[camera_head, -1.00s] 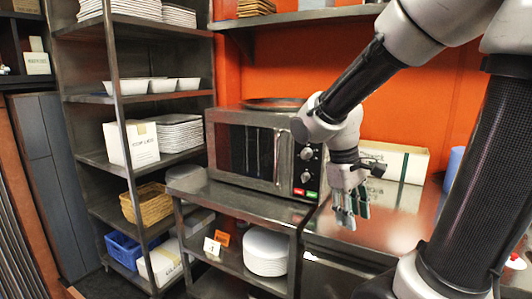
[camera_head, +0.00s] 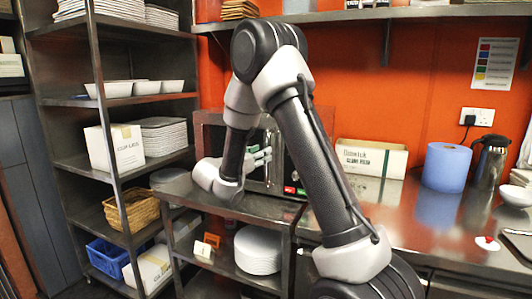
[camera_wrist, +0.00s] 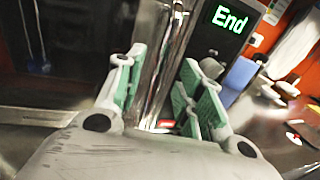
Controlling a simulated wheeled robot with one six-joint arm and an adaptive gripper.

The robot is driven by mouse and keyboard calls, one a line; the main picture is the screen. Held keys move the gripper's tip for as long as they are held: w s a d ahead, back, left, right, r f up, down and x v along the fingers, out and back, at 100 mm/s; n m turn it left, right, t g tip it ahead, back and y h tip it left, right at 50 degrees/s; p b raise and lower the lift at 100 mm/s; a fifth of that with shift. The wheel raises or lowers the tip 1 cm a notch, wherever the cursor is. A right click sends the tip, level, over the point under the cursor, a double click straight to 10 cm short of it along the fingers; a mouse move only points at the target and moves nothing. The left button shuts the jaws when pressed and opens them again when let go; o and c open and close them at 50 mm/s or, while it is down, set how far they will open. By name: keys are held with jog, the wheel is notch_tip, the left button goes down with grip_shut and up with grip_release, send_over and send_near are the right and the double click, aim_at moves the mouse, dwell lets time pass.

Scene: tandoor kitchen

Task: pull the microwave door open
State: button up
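The steel microwave (camera_head: 210,132) stands on the metal counter, mostly hidden behind my arm in the head view. Its door looks closed. In the wrist view the dark door window (camera_wrist: 70,50) is on the left and a shiny upright handle (camera_wrist: 168,65) runs down the middle. My gripper (camera_wrist: 165,95) is open, with one green-padded finger on each side of the handle. A gap shows between the left finger and the handle; whether the right finger touches it I cannot tell. In the head view my gripper (camera_head: 262,157) is at the microwave's front.
The microwave's display (camera_wrist: 229,19) reads "End" to the right of the handle. A white box (camera_head: 372,158), a blue roll (camera_head: 445,166) and a flask (camera_head: 489,160) stand on the counter to the right. A shelf rack (camera_head: 110,100) stands left.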

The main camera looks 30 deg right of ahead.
jog(key=x, duration=0.5)
jog(key=shift+s, duration=0.1)
grip_shut()
